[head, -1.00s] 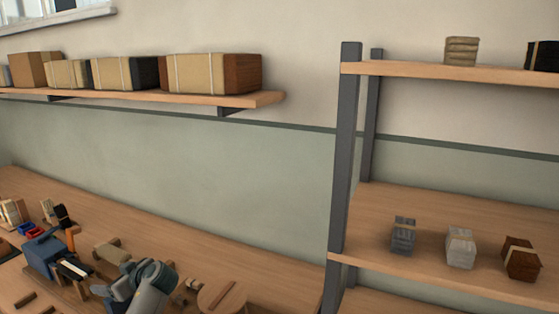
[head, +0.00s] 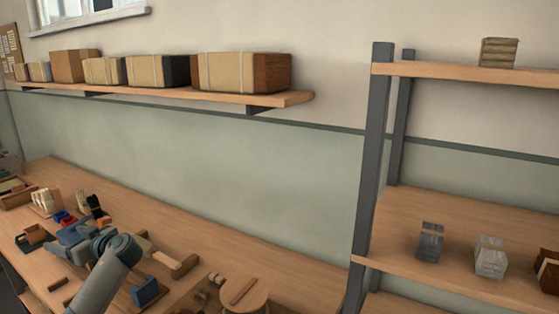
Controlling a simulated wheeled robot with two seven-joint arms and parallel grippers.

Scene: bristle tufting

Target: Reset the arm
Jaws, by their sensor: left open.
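My left arm comes in from the bottom left of the head view, and its grey wrist is low over the workbench (head: 310,284). My left gripper (head: 68,241) is open, beyond the wrist, among the bench items; its fingertips are small and hard to separate from the blue-grey parts around them. I see nothing held in it. My right gripper is out of view.
A blue block (head: 145,291) and a round wooden disc (head: 246,293) are right of my arm. Small red and blue bins (head: 64,218) lie beyond it. A shelf rack (head: 376,150) stands at right; a wall shelf (head: 280,98) holds boxes. The bench's back middle is clear.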

